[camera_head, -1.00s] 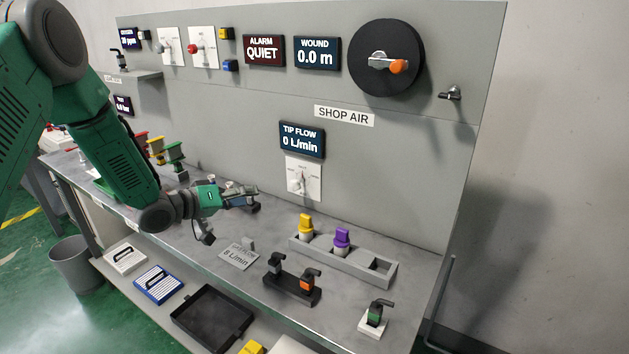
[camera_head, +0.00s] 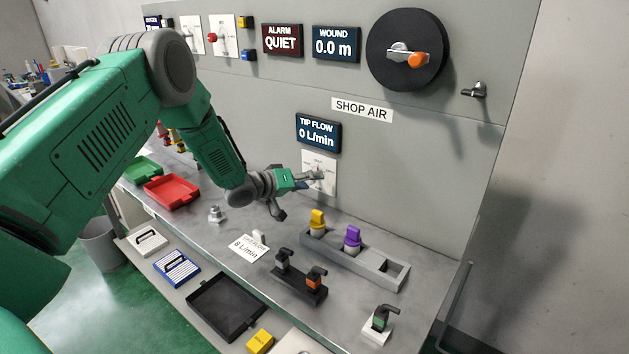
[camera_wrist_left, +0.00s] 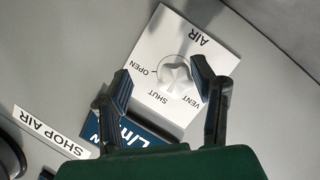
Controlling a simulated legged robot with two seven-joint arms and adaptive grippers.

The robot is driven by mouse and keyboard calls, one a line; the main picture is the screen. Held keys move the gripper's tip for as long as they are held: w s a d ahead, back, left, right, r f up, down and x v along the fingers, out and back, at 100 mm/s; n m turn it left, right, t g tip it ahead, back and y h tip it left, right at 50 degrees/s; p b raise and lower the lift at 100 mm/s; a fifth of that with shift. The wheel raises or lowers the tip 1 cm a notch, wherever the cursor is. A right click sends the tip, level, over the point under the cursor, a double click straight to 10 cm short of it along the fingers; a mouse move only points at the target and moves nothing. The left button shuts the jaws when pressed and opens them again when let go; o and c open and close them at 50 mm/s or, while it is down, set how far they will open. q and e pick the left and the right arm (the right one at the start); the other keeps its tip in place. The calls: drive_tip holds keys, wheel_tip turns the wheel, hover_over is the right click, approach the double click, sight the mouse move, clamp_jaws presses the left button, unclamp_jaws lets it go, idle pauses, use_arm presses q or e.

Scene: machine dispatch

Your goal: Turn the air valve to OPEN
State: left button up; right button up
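The air valve is a pale knob (camera_wrist_left: 175,75) on a white plate (camera_wrist_left: 205,40) marked AIR, OPEN, SHUT and VENT. Which mark the knob points to is hard to tell. In the head view the plate (camera_head: 326,163) is on the grey panel, below the TIP FLOW display (camera_head: 318,132) reading 0 L/min, and partly covered by my left gripper (camera_head: 302,190). In the wrist view my left gripper (camera_wrist_left: 162,68) is open, its fingers on either side of the knob. Contact with the knob cannot be made out. My right gripper is not in view.
The bench below holds a grey rack (camera_head: 372,266) with yellow and purple-topped pieces, a black holder (camera_head: 300,287) and a small white card (camera_head: 248,248). A large black disc with an orange handle (camera_head: 417,60) is on the panel at upper right. A red tray (camera_head: 172,192) is at left.

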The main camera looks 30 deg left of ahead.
use_arm(q)
drive_tip(key=shift+w+d+f, duration=0.1)
drive_tip(key=shift+w, duration=0.3)
drive_tip(key=shift+w+a+f, duration=0.15)
drive_tip(key=shift+a, duration=0.15)
drive_tip(key=shift+w+a+f, duration=0.1)
drive_tip(key=shift+a+f, duration=0.15)
drive_tip(key=shift+a, duration=0.25)
drive_tip(key=shift+w+a+f, duration=0.1)
drive_tip(key=shift+a+f, duration=0.1)
drive_tip(key=shift+a, duration=0.3)
drive_tip(key=shift+s+d+r, duration=0.1)
drive_tip(key=shift+d+r, duration=0.1)
drive_tip(key=shift+d, duration=0.1)
drive_tip(key=c, duration=0.8)
drive_tip(key=shift+d+r, duration=0.1)
drive_tip(key=shift+d, duration=0.35)
clamp_jaws()
drive_tip(key=shift+d, duration=0.3)
drive_tip(key=shift+a+f, duration=0.2)
drive_tip(key=shift+a, duration=0.2)
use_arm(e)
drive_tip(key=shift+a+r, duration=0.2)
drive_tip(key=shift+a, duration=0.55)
